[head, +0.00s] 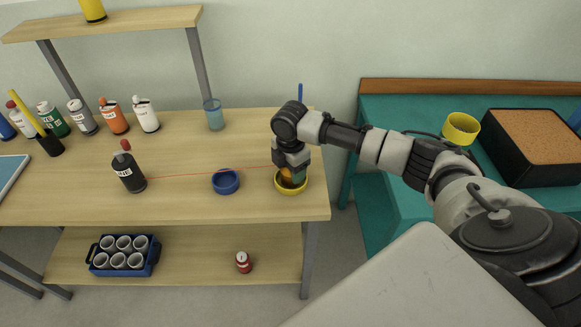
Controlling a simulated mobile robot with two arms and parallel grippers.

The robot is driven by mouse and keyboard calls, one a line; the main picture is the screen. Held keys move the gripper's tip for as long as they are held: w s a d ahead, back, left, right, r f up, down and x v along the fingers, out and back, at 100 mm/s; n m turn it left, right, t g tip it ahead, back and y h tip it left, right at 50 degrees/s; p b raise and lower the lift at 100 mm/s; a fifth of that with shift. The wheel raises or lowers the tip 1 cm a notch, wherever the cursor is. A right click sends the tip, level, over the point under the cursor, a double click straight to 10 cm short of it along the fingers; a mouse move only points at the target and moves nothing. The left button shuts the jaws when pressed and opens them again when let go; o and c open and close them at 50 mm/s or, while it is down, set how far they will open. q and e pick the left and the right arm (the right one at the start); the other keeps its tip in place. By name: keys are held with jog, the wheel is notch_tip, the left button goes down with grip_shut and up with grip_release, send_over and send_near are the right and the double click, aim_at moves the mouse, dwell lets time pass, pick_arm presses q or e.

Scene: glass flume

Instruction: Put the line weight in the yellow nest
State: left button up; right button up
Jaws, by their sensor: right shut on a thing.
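My right gripper (293,172) points down over the yellow nest (291,189), a round yellow ring near the right end of the wooden bench. It is shut on the line weight (287,175), of which a small orange part shows between the fingers. The weight is at or just inside the nest's rim; I cannot tell whether it touches the bottom. A thin red line (205,173) runs from the gripper leftward to a dark bottle with a red cap (128,170). My left gripper is not in view.
A blue ring-shaped nest (226,182) sits left of the yellow one, under the line. A blue cup (214,116) and several bottles stand toward the back. A teal table (385,185) at right holds another yellow ring (461,128) and a black-sided box (530,150).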

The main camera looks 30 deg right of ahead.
jog(key=o, duration=1.2)
jog(key=shift+f, duration=0.1)
notch_tip(320, 180, up, 12)
jog(key=shift+r+b, duration=0.15)
jog(key=shift+b, duration=0.3)
